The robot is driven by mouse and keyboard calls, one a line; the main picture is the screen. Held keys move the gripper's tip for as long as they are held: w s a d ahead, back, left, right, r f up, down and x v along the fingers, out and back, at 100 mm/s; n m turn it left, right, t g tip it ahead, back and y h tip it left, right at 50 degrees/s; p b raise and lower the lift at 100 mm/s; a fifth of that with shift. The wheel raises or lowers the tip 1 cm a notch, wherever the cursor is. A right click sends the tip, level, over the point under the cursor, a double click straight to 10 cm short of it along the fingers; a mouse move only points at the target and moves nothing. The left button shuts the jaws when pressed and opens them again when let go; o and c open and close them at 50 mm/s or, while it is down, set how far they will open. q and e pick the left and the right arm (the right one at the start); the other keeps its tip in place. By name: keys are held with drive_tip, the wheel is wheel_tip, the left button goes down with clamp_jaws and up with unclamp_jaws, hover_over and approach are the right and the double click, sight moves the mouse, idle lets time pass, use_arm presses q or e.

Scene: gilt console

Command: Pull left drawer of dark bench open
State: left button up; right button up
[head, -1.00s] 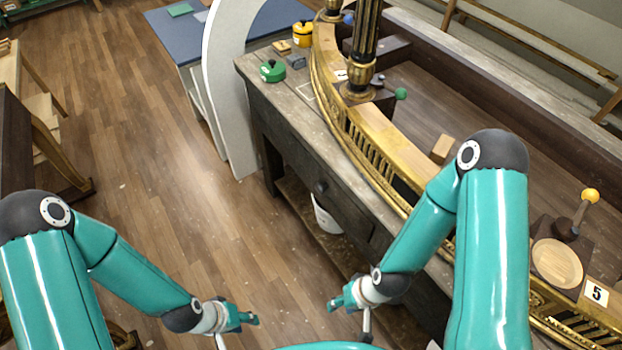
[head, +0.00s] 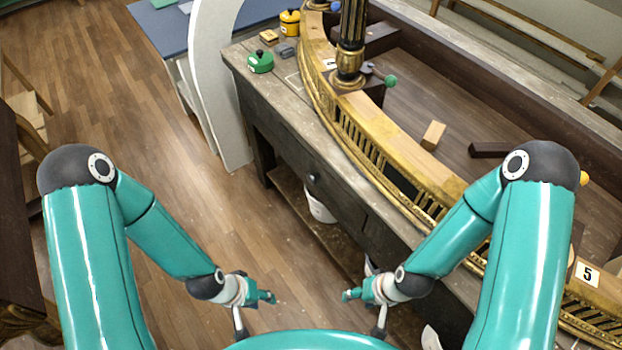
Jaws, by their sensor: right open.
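The dark bench (head: 262,112) runs diagonally from the upper middle to the lower right, with a worn grey top. Its left drawer (head: 283,152) looks shut, with a small dark round knob (head: 312,178) on its front. My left gripper (head: 268,297) is over the floor in front of the bench, apart from the knob and lower in the picture. Whether its fingers are open is too small to tell. My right gripper (head: 350,295) is open and empty, below the knob in the picture and touching no handle. My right arm hides part of the bench's right end.
A curved gilt console piece (head: 330,110) lies along the bench top. A white bucket (head: 320,208) sits under the bench. Wooden floor (head: 150,120) is clear to the left.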

drive_tip(key=shift+o, duration=0.2)
drive_tip(key=w+f+m+t+b, duration=0.2)
drive_tip(key=w+f+t+b, duration=0.2)
drive_tip(key=w+f+b, duration=0.3)
drive_tip(key=w+b, duration=0.2)
drive_tip(key=b, duration=0.3)
drive_tip(key=shift+w+a+m+h, duration=0.2)
drive_tip(key=shift+a+m+h, duration=0.1)
drive_tip(key=m+t+b, duration=1.1)
drive_tip(key=t+b, duration=0.2)
drive_tip(key=b, duration=1.7)
approach(313, 183)
drive_tip(key=shift+n+y, duration=0.3)
drive_tip(key=shift+y, duration=0.2)
drive_tip(key=x, duration=1.1)
drive_tip(key=shift+w+d+f, duration=0.15)
drive_tip(key=shift+w+f, duration=0.05)
drive_tip(key=shift+w, duration=0.15)
